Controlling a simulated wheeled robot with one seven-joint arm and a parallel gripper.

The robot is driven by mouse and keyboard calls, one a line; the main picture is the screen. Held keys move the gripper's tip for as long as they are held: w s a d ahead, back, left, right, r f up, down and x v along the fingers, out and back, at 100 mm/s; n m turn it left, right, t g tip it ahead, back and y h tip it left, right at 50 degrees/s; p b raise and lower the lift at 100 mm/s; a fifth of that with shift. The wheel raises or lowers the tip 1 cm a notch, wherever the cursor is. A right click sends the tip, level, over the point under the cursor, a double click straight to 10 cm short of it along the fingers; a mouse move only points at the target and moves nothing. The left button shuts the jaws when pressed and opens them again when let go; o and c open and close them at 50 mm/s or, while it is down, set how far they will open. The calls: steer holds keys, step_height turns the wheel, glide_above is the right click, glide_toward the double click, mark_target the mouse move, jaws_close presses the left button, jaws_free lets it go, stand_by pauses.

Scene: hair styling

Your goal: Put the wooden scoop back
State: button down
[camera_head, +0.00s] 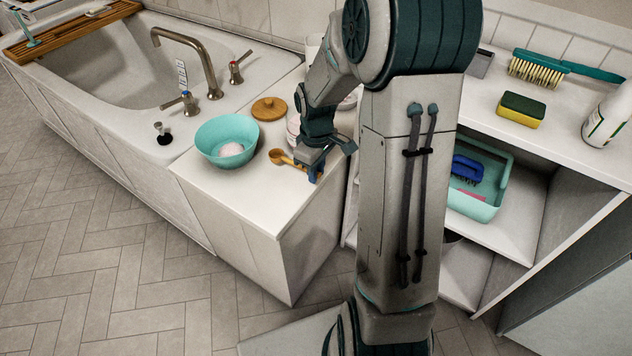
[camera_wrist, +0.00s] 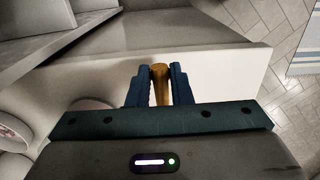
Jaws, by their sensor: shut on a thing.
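The wooden scoop (camera_head: 278,156) is at the white counter, its round bowl end to the left and its handle running right to my gripper (camera_head: 316,172). My gripper is shut on the handle. In the wrist view the wooden handle (camera_wrist: 160,84) stands between the two blue fingers of my gripper (camera_wrist: 160,86); the bowl end is not seen there. I cannot tell whether the scoop touches the counter. A turquoise bowl (camera_head: 212,136) with a pale pinkish mound inside stands left of the scoop.
A round wooden lid (camera_head: 269,108) lies behind the bowl. A whitish jar (camera_head: 293,131) stands partly hidden behind my gripper. The bathtub (camera_head: 110,70) with its tap (camera_head: 190,50) is at left. Shelves with a turquoise basket (camera_head: 488,205), a sponge (camera_head: 520,110) and a brush (camera_head: 538,68) are at right.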

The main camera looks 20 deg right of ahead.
steer(key=shift+f+b, duration=0.65)
steer(key=shift+f, duration=1.3)
steer(key=shift+f, duration=0.2)
steer(key=c, duration=1.3)
jaws_free()
steer(key=shift+r, duration=0.15)
